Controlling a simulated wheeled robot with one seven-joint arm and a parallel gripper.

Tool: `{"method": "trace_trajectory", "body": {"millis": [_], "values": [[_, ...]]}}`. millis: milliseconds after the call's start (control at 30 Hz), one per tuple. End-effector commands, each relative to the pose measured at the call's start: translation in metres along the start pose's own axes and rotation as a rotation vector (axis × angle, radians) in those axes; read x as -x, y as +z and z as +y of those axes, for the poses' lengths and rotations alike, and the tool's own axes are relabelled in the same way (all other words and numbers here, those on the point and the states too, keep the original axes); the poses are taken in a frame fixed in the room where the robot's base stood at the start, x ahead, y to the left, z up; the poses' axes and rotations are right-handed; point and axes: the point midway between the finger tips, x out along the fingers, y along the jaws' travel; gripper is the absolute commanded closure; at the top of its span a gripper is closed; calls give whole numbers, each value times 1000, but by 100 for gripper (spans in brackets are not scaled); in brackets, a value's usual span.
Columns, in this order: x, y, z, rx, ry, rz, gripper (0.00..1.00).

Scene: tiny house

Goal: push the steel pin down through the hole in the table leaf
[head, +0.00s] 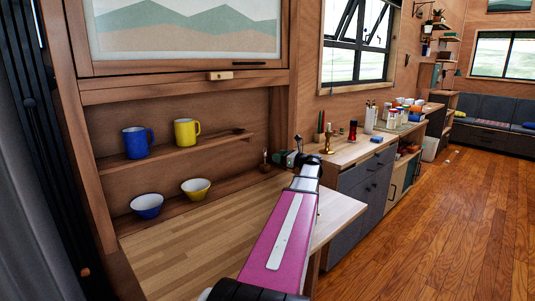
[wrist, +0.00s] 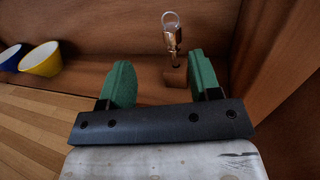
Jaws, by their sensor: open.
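The steel pin (wrist: 173,38), with a ring at its top, stands upright at a small wooden block (wrist: 175,76) in the wrist view. In the head view the pin (head: 265,155) is small, at the back right corner of the table leaf (head: 190,245). My gripper (wrist: 162,78) has its two green fingers apart with nothing between them. The pin lies beyond the fingertips, nearer the right finger, and appears clear of both. In the head view my gripper (head: 279,158) is just right of the pin. The hole in the leaf cannot be made out.
Blue mug (head: 138,142) and yellow mug (head: 187,131) stand on a shelf. Blue bowl (head: 147,205) and yellow bowl (head: 196,188) sit below it, along the back. A wooden post (wrist: 275,50) rises close on the gripper's right. The leaf's middle is clear.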

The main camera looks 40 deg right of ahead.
Motion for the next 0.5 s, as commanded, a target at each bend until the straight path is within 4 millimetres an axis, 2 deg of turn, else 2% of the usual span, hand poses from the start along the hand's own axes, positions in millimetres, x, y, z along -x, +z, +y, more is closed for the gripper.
{"method": "trace_trajectory", "body": {"millis": [167,500], "values": [[-5,0,0,0,1,0,43],[-50,0,-1,0,2,0,43]]}}
